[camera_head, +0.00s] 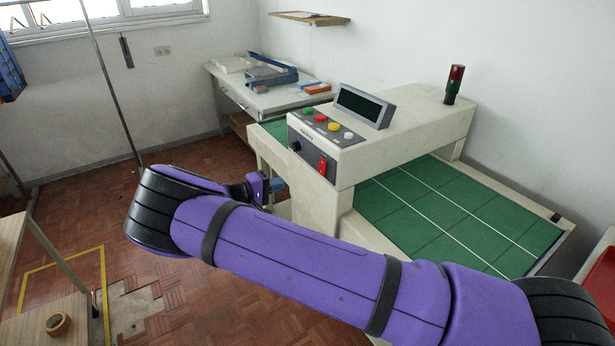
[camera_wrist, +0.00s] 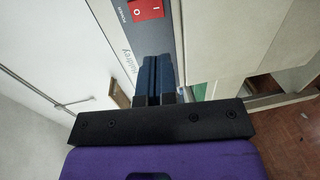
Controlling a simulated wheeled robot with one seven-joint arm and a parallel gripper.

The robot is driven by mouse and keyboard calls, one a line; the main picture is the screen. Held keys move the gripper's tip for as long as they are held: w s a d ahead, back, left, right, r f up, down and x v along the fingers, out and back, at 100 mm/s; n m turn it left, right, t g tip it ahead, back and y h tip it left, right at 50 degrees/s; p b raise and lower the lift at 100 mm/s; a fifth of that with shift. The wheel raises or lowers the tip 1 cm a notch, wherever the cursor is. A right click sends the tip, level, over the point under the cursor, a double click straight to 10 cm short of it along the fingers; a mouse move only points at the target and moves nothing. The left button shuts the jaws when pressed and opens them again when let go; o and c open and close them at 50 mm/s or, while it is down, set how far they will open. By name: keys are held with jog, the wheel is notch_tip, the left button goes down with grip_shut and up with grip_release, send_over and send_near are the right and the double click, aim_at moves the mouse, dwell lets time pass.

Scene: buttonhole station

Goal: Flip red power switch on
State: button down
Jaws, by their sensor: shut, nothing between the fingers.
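The red power switch (camera_head: 322,167) is a rocker on the grey front panel of the cream machine (camera_head: 375,150). In the wrist view the red switch (camera_wrist: 147,9) is at the top edge, partly cut off, with O and I marks and a power label beside it. Which side is pressed in I cannot tell. My gripper (camera_head: 277,185) is left of and slightly below the switch. In the wrist view my gripper (camera_wrist: 155,60) has its blue fingers together and empty, pointing toward the panel. A gap shows between fingertips and switch in that picture.
A green belt (camera_head: 450,210) runs under the machine. A side table (camera_head: 270,98) stands behind. The floor at left is mostly open.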

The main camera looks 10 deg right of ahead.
aim_at(320, 173)
jog(key=x, duration=1.4)
jog(key=shift+d, duration=0.1)
jog(key=shift+d, duration=0.15)
jog(key=shift+f, duration=0.1)
jog(key=shift+a, duration=0.3)
jog(key=s+a+f, duration=0.1)
jog(key=s+a, duration=0.3)
jog(key=a, duration=0.8)
jog(key=shift+a+f, duration=0.35)
jog(key=shift+s, duration=0.1)
